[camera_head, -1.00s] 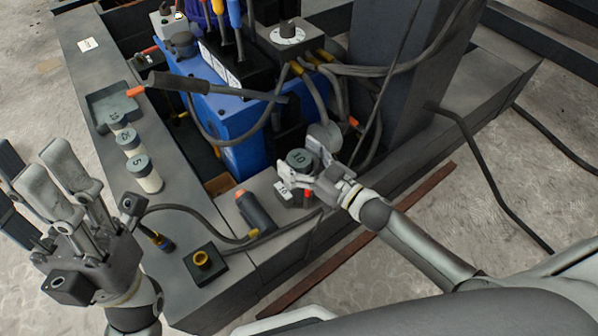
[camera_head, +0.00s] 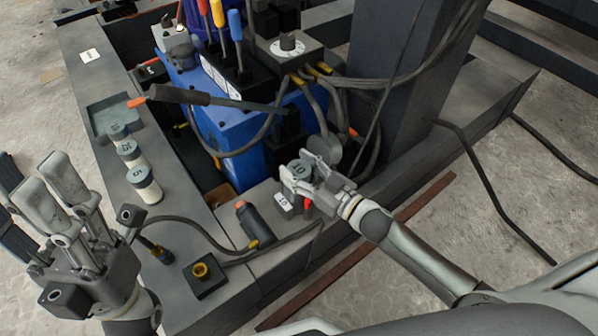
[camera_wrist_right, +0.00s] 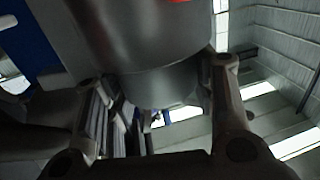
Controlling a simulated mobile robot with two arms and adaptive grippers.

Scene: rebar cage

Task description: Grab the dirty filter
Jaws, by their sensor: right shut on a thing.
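In the right wrist view, a large smooth grey cylinder (camera_wrist_right: 140,50) fills the space between the fingers (camera_wrist_right: 160,125). I cannot tell whether the filter is lifted from its seat. My left gripper (camera_head: 45,205) is open and empty at the left, fingers spread, away from the filter.
Several numbered white canisters with grey tops (camera_head: 143,184) stand on the left beam beside a shallow tray (camera_head: 103,112). A dark column (camera_head: 400,60) rises behind my right gripper.

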